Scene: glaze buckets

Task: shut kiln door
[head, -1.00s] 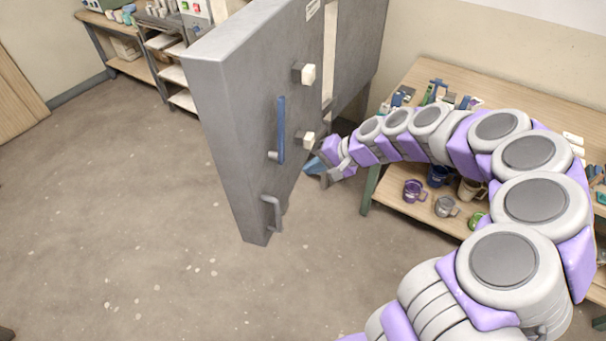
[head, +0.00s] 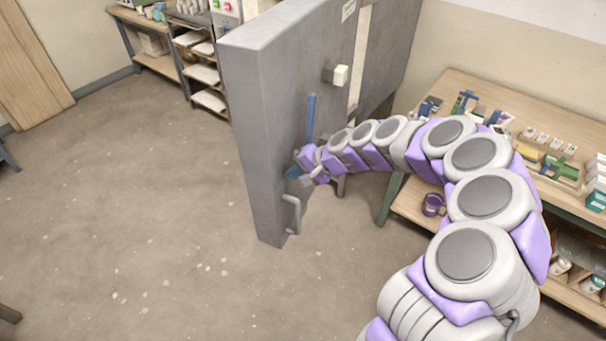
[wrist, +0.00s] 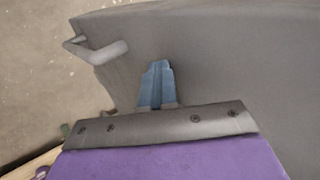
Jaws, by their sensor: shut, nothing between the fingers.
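The kiln door (head: 262,120) is a thick grey slab standing open, edge toward me, in the head view. Its outer face bears a blue upright handle (head: 311,118), a grey bar handle (head: 293,213) low down, and a pale block latch (head: 340,76). My gripper (head: 293,172) is at the door's face, by the lower end of the blue handle. In the wrist view the blue fingers (wrist: 157,84) are together and empty in front of the grey door face (wrist: 225,60). I cannot tell whether they touch it. The grey bar handle (wrist: 98,50) shows at upper left.
A wooden workbench (head: 465,95) with tools and boxes stands at right, with a purple mug (head: 433,205) on its lower shelf. A shelf rack (head: 205,75) stands behind the door. The floor (head: 140,210) left of the door is clear.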

